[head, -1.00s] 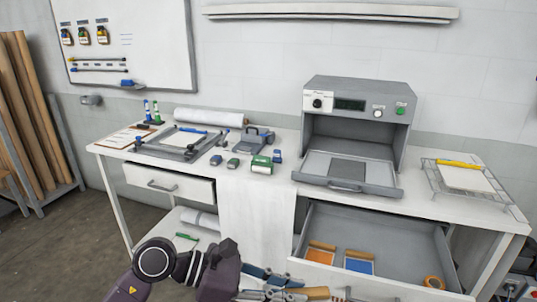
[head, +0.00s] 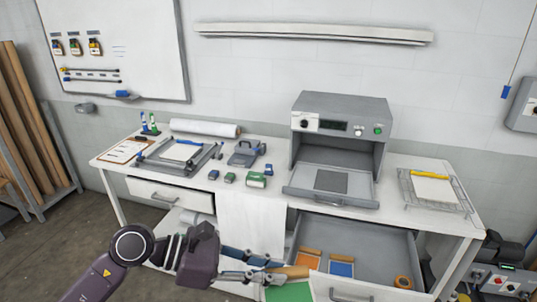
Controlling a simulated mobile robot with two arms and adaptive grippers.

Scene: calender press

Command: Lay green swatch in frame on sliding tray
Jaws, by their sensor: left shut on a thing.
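The green swatch (head: 290,292) has a tan header strip (head: 296,271) and hangs at the bottom edge of the head view, partly cut off. My left gripper (head: 268,274) is shut on its header strip, in front of the open drawer. The sliding tray (head: 330,199) is pulled out from the grey press (head: 340,130) on the bench, above and behind the gripper. A darker grey rectangle (head: 331,181) lies on the tray inside a paler border, which looks like the frame. My right gripper is not in view.
The open drawer (head: 375,245) below the press holds an orange swatch (head: 307,262), a blue swatch (head: 341,268) and a tape roll (head: 403,282). A wire rack (head: 434,190) stands right of the press. Small blocks (head: 230,178) stand left of the tray.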

